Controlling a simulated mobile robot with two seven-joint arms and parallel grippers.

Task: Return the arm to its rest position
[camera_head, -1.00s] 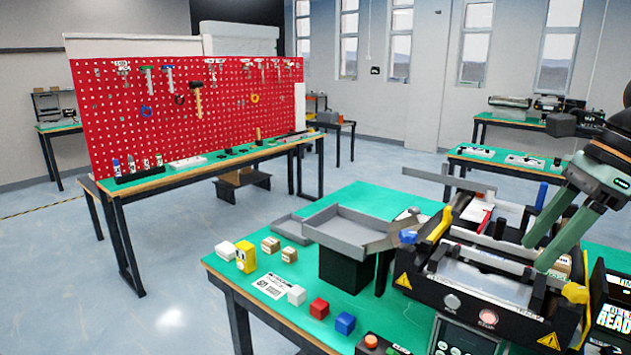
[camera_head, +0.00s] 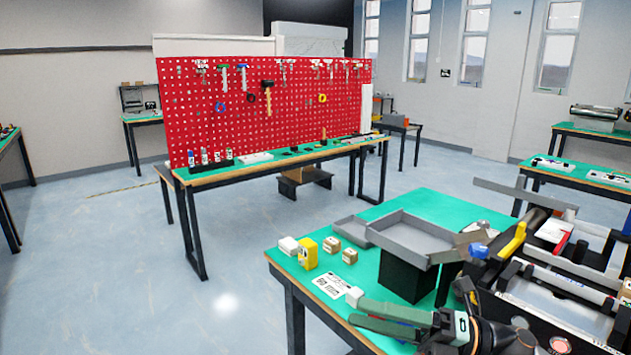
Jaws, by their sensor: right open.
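My right gripper (camera_head: 355,312) is low in the head view, with its arm coming in from the bottom right. Its two green fingers point left and are apart, with nothing seen between them. It shows in front of the near part of the green-topped table (camera_head: 385,283). A white cube (camera_head: 354,296) peeks out just above the fingertips. My left gripper is not in view.
The conveyor unit (camera_head: 560,270) stands to the right, partly hidden by my arm. A grey tray (camera_head: 410,232) sits on a black stand. A yellow block (camera_head: 307,253) and small boxes lie at the table's left edge. A red pegboard (camera_head: 270,110) stands behind, with open floor between.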

